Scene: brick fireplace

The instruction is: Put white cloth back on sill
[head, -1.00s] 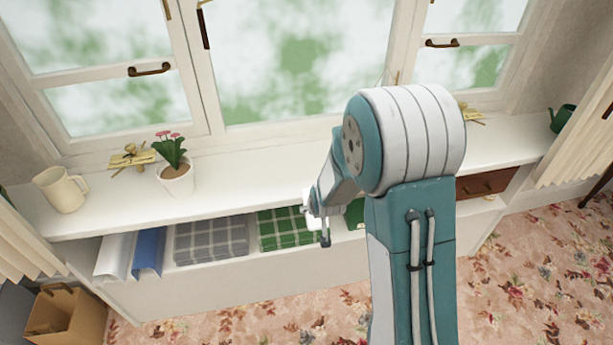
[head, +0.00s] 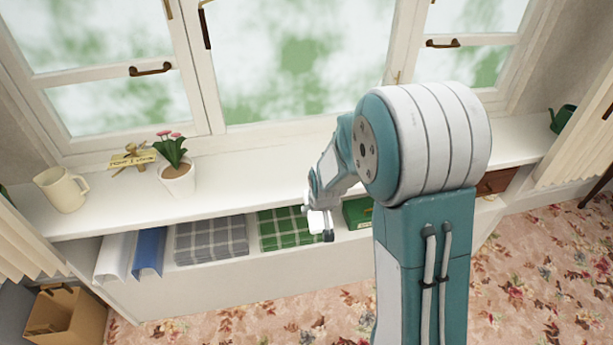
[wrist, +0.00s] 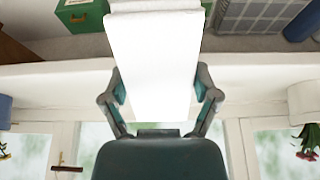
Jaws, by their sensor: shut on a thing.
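The white cloth (wrist: 155,60) is a flat, folded white slab between the two fingers of my gripper (wrist: 160,92) in the wrist view. The fingers are shut on its sides. In the head view my gripper (head: 319,225) is at the front of the window sill (head: 255,175), by the shelf opening below it. Only a small white part of the cloth (head: 316,219) shows there; my arm hides the sill's right middle. The sill's middle is bare.
A cream mug (head: 62,190), a tied yellow bundle (head: 133,159) and a potted pink flower (head: 178,180) stand on the sill's left. A green watering can (head: 562,119) is far right. Below are a grey checked cloth (head: 211,239), green checked cloth (head: 285,228) and green box (head: 357,212).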

